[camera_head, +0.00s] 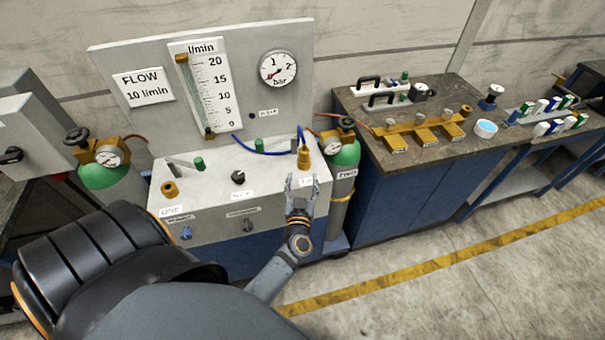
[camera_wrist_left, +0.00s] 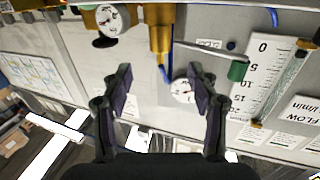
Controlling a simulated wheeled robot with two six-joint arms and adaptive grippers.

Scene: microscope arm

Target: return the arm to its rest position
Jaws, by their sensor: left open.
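My left gripper (camera_head: 302,181) is at the front right corner of the grey and blue flow panel (camera_head: 240,207), in front of the brass fitting with the blue hose (camera_head: 304,157). The fingers are spread open with nothing between them; the left gripper also shows in the left wrist view (camera_wrist_left: 159,76). There the brass fitting (camera_wrist_left: 159,32) stands just beyond the fingertips, apart from them as far as I can tell. My left arm (camera_head: 272,272) reaches forward from the bottom of the head view. My right gripper is not in view.
A flowmeter (camera_head: 205,92) and a pressure gauge (camera_head: 278,69) are on the upright board. A green gas bottle (camera_head: 344,158) stands close right of the gripper, another (camera_head: 100,176) at left. A workbench (camera_head: 400,190) stands further right. The floor (camera_head: 450,275) in front is clear.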

